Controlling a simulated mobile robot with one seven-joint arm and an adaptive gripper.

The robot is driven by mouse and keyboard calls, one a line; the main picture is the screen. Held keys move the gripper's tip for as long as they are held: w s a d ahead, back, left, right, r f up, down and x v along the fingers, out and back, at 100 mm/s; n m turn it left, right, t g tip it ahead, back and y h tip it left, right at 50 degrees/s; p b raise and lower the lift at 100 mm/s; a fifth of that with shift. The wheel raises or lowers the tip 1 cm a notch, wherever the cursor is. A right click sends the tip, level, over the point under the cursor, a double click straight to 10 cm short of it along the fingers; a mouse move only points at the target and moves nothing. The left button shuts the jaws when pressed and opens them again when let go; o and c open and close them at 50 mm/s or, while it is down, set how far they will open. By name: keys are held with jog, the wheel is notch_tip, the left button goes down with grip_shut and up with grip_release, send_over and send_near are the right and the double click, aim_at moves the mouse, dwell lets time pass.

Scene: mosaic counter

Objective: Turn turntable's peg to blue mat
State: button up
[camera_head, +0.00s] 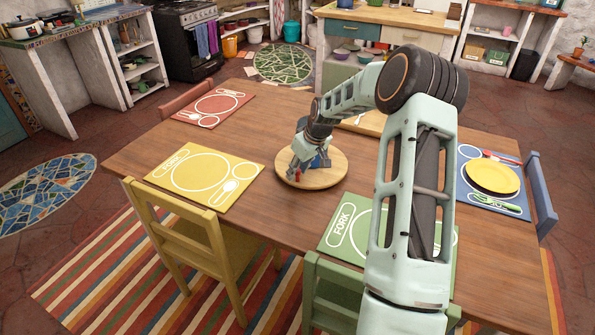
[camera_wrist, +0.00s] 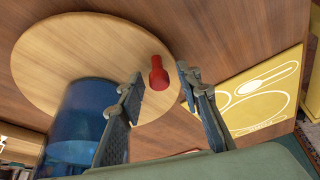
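The turntable (camera_head: 332,176) is a round wooden disc in the middle of the table; it also fills the upper left of the wrist view (camera_wrist: 60,50). Its red peg (camera_head: 297,176) stands near the front left edge of the disc. In the wrist view the peg (camera_wrist: 158,74) shows between my two fingertips. My gripper (camera_wrist: 160,78) is open, with a gap visible on both sides of the peg. In the head view my gripper (camera_head: 295,169) is low over the disc at the peg. The blue mat (camera_head: 464,190) lies at the table's right end.
A blue vessel (camera_wrist: 80,125) stands on the disc beside my fingers. A yellow plate (camera_head: 492,177) lies on the blue mat. A yellow mat (camera_head: 240,180), a red mat (camera_head: 226,103) and a green mat (camera_head: 340,240) lie around the disc. Chairs line the table.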

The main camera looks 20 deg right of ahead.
jog(key=shift+w+f, duration=0.1)
jog(key=shift+f, duration=0.05)
grip_shut()
dwell(0.6)
